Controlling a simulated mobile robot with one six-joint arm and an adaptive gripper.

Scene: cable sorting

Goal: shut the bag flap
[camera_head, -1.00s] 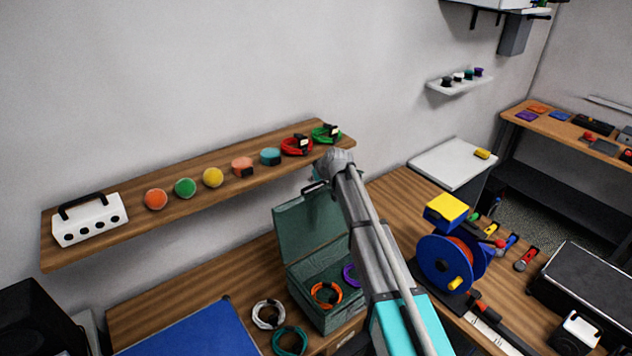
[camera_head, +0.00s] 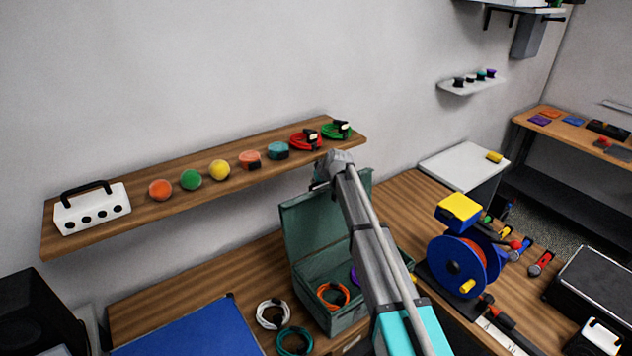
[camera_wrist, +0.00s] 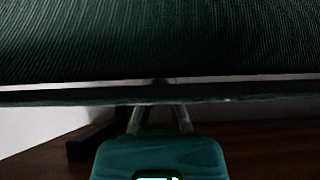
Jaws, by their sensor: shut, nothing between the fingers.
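The green bag (camera_head: 345,315) stands open on the wooden bench, with an orange cable coil (camera_head: 333,296) and part of a purple one inside. Its flap (camera_head: 304,228) stands up at the back, partly hidden by my arm. My gripper (camera_wrist: 160,118) is shut and empty. In the wrist view its fingers reach up to the long edge of the flap (camera_wrist: 160,45), which fills the upper part. The fingertips are dark there, and I cannot tell whether they touch it. In the head view my wrist is at the flap's top edge.
A wooden shelf (camera_head: 110,232) with balls, blocks and coils runs behind the bag. White (camera_head: 272,314) and teal (camera_head: 293,341) coils lie left of the bag, near a blue mat (camera_head: 195,332). A blue cable reel (camera_head: 455,268) stands to the right.

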